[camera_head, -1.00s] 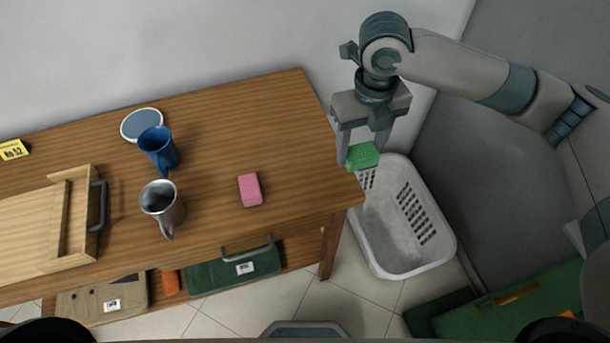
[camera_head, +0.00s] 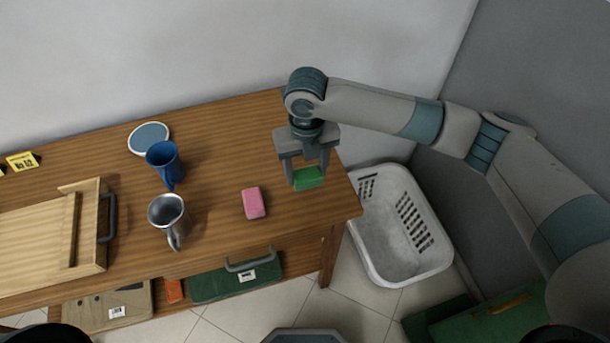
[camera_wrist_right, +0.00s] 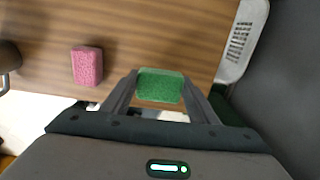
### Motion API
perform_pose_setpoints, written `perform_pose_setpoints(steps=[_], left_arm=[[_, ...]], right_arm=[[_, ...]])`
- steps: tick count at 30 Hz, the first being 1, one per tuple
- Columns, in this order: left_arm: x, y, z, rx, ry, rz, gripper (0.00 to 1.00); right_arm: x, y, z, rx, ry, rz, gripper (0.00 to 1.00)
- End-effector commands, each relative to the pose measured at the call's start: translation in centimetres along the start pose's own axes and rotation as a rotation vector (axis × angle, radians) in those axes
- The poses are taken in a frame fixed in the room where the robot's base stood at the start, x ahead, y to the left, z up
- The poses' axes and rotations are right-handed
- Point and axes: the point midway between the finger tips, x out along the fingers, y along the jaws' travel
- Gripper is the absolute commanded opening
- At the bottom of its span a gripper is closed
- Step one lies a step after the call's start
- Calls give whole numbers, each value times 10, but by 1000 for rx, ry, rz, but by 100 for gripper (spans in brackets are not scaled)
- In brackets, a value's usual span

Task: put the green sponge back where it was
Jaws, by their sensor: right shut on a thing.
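The green sponge (camera_head: 309,178) is held between the fingers of my right gripper (camera_head: 308,172), over the right part of the wooden table (camera_head: 225,115). In the right wrist view the green sponge (camera_wrist_right: 160,86) sits between the two fingertips (camera_wrist_right: 160,92). The head view does not clearly show whether its underside touches the tabletop. A pink sponge (camera_head: 254,203) lies on the table to the left of the gripper, apart from it; it also shows in the right wrist view (camera_wrist_right: 87,66). My left gripper is in neither view.
A white laundry basket (camera_head: 400,225) stands on the floor right of the table. A blue mug (camera_head: 163,160), a metal pitcher (camera_head: 167,211), a round blue-grey coaster (camera_head: 149,137) and a wooden tray (camera_head: 40,235) occupy the left side. The tabletop between the sponges is clear.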

Motion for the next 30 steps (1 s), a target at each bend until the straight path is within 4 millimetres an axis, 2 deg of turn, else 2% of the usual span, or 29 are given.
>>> perform_pose_setpoints(steps=[13,24,30], left_arm=[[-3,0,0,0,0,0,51],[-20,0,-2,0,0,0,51],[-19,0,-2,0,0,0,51]], right_arm=[[4,3,1,1,1,1,33],[40,3,1,1,1,1,33],[42,3,1,0,0,1,33]])
